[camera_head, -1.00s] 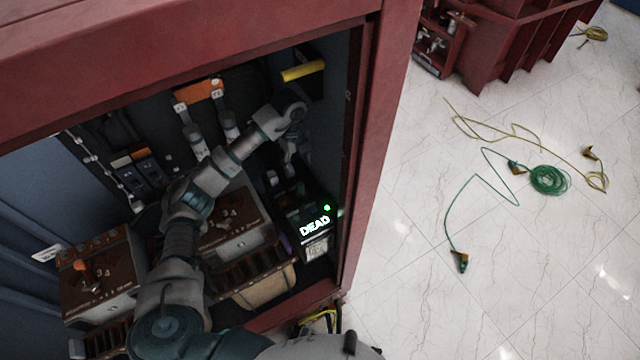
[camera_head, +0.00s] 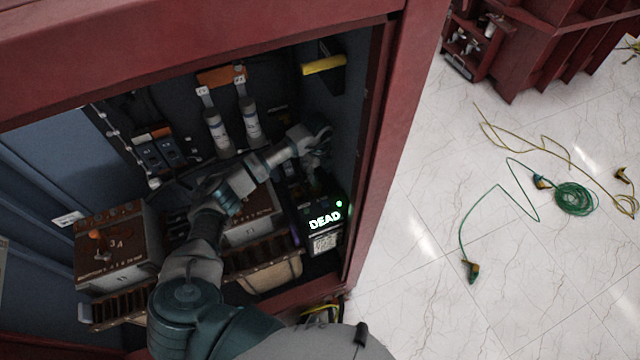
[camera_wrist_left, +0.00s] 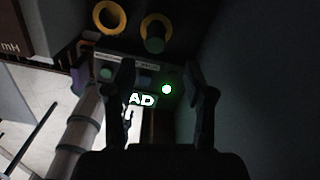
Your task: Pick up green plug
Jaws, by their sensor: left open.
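My left gripper (camera_head: 317,172) is inside the red cabinet, just above a black device (camera_head: 325,217) whose lit display reads "DEAD". In the left wrist view, the open fingers (camera_wrist_left: 162,80) frame the device's glowing green light (camera_wrist_left: 166,89) with nothing between them. Beyond them is a yellow ring with a dark greenish centre (camera_wrist_left: 155,44); I cannot tell whether it is a plug. A small green round part (camera_wrist_left: 105,72) shows near the left finger. On the floor, a green cable (camera_head: 574,199) ends in a green and yellow plug (camera_head: 471,270), well away from my gripper. My right gripper is out of view.
The red cabinet's right post (camera_head: 378,150) stands close beside the arm. A yellow handle (camera_head: 324,65) is on the wall above the gripper. Brown-topped boxes (camera_head: 112,245) fill the left.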

